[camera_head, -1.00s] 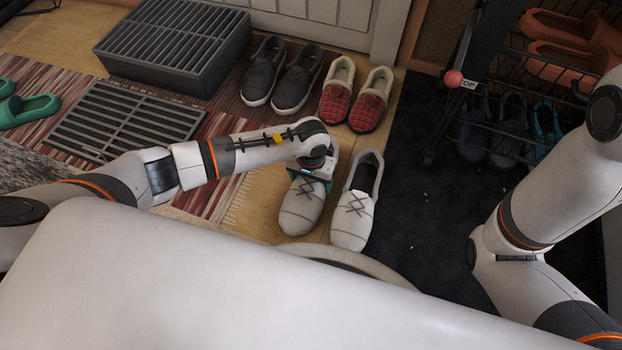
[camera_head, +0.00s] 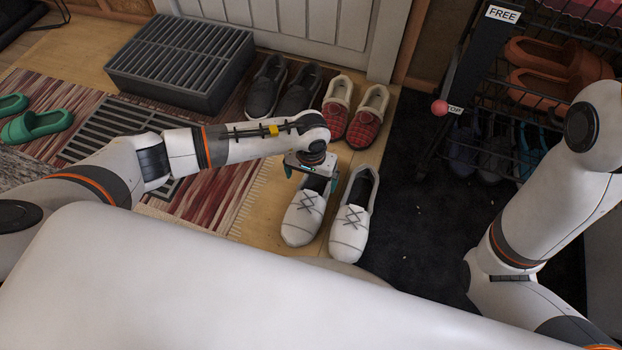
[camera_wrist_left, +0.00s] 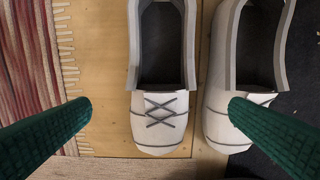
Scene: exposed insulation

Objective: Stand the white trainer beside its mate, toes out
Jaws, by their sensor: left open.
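Two white trainers with grey crossed laces stand upright side by side, a narrow gap between them, toes towards me. The left trainer (camera_head: 302,216) has its heel partly hidden by my left gripper (camera_head: 311,176); the right trainer (camera_head: 352,217) is clear in the head view. My left gripper is open above the left trainer and holds nothing. In the left wrist view its green fingers (camera_wrist_left: 160,118) are wide apart, with the left trainer (camera_wrist_left: 160,133) between them. The right finger overlaps the right trainer (camera_wrist_left: 226,130) in the picture. My right gripper is out of view.
Red plaid slippers (camera_head: 366,116) and dark shoes (camera_head: 266,90) stand behind, near the door. A wire shoe rack (camera_head: 492,100) is at the right by the dark mat (camera_head: 415,215). A striped rug (camera_head: 215,200), grey slatted box (camera_head: 180,62) and green clogs (camera_head: 38,124) lie left.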

